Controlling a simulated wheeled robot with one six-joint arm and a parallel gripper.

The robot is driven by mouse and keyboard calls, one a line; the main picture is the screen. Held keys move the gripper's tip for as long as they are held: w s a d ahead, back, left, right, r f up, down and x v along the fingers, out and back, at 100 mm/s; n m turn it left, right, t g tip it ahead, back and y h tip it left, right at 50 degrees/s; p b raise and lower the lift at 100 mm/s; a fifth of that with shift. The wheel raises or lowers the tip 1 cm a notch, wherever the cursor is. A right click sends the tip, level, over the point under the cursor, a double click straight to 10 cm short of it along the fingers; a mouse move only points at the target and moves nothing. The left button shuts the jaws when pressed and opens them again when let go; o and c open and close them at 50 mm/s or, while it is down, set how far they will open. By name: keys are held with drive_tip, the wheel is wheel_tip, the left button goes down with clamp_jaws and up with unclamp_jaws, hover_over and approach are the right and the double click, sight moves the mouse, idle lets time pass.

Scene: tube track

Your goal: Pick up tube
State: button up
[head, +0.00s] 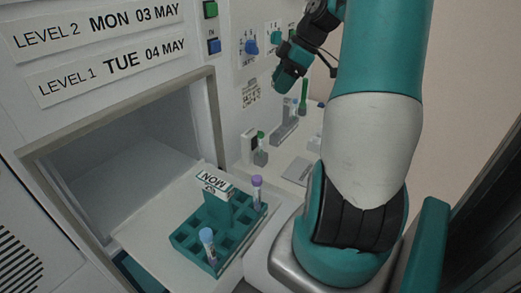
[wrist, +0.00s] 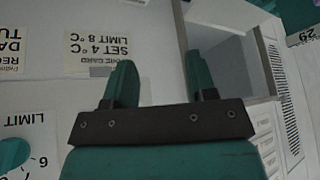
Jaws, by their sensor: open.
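A teal rack (head: 185,238) with a MON label sits on a pulled-out shelf in front of the open compartment in the head view. A purple-capped tube (head: 257,192) stands in its back right part, and a blue-capped tube (head: 208,245) stands near its front. A green-capped tube (head: 261,150) stands in a small holder farther back. My gripper (wrist: 162,82) is open and empty in the wrist view, facing the labelled panel. In the head view it is raised near the panel, behind and above the racks, apart from every tube. No tube shows in the wrist view.
A grey rack (head: 284,128) stands on the white counter (head: 285,158), with a tall green item (head: 303,97) by it. The compartment opening (head: 120,165) is at left.

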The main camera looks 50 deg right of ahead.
drive_tip(key=s+d, duration=0.2)
drive_tip(key=d, duration=0.1)
drive_tip(key=p, duration=0.2)
approach(262, 133)
wheel_tip(262, 133, down, 2)
drive_tip(key=a, duration=0.2)
drive_tip(key=shift+t, duration=0.3)
drive_tip(key=shift+w+d+p+x, duration=0.15)
drive_tip(key=shift+p+x, duration=0.25)
drive_tip(key=shift+x, duration=0.7)
drive_tip(key=shift+w+d+p+x, duration=0.1)
drive_tip(key=shift+d+p+x, duration=0.25)
drive_tip(key=shift+x, duration=0.75)
drive_tip(key=shift+w+d+p+x, duration=0.1)
drive_tip(key=shift+p+x, duration=0.35)
drive_tip(key=shift+x, duration=0.65)
drive_tip(key=shift+f, duration=0.1)
drive_tip(key=c, duration=0.9)
drive_tip(key=shift+o, duration=0.2)
wheel_tip(262, 133, up, 20)
drive_tip(key=b, duration=0.2)
drive_tip(key=shift+b, duration=0.35)
drive_tip(key=shift+s+a, duration=0.1)
